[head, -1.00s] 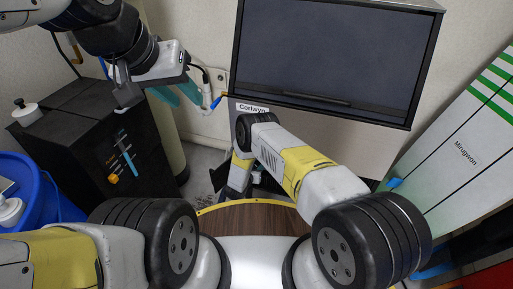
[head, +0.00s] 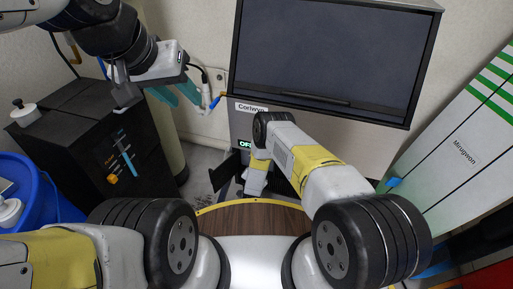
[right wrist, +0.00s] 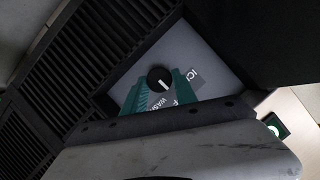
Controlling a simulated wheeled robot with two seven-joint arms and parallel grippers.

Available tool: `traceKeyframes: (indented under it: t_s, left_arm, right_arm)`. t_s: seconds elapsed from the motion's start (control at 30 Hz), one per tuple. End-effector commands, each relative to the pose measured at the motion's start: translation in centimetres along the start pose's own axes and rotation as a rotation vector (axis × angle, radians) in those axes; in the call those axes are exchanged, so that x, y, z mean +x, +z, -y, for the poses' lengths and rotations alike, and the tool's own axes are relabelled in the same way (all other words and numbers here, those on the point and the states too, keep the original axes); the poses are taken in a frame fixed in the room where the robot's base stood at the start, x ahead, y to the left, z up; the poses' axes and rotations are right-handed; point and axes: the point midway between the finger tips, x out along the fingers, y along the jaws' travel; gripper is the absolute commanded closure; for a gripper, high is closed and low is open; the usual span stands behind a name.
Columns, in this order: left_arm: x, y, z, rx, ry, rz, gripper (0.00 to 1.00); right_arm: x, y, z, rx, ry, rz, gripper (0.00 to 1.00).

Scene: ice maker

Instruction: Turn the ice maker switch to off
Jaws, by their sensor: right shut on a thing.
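The ice maker (head: 325,55) stands ahead in the head view, with a large dark door above a pale steel front. Its switch (right wrist: 160,78) is a round black knob with a white pointer line, on a grey panel in the right wrist view. "ICE" and "WASH" lettering shows beside it, partly covered. My right gripper (right wrist: 159,88) has its teal fingers on either side of the knob, shut on it. In the head view my arm hides that gripper. A lit green sign (head: 245,145) starting "OF" shows on the front. My left gripper (head: 175,94) is open and empty, at upper left.
A black cabinet (head: 85,125) with a white-lidded pot on top stands at left. A blue bin (head: 45,195) is at the left edge. A white, green-striped panel (head: 465,145) leans at right. Dark louvres (right wrist: 85,75) border the switch panel.

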Motion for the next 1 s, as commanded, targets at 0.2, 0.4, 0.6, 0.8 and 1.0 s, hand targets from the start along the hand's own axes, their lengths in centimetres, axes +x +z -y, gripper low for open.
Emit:
traceKeyframes:
  t_s: [0.2, 0.4, 0.6, 0.8, 1.0]
  left_arm:
    - [0.0, 0.0, 0.0, 0.0, 0.0, 0.0, 0.64]
    - [0.0, 0.0, 0.0, 0.0, 0.0, 0.0, 0.64]
    - [0.0, 0.0, 0.0, 0.0, 0.0, 0.0, 0.64]
    - [0.0, 0.0, 0.0, 0.0, 0.0, 0.0, 0.64]
    - [0.0, 0.0, 0.0, 0.0, 0.0, 0.0, 0.64]
  right_arm:
    - [-0.02, 0.03, -0.05, 0.037, -0.015, 0.0, 1.0]
    - [-0.02, 0.03, -0.05, 0.041, -0.017, 0.0, 1.0]
    - [-0.02, 0.02, -0.05, 0.04, -0.017, 0.0, 1.0]
    - [-0.01, 0.02, -0.06, 0.04, -0.017, 0.0, 0.44]
    - [-0.03, 0.01, -0.06, 0.04, -0.017, 0.0, 0.44]
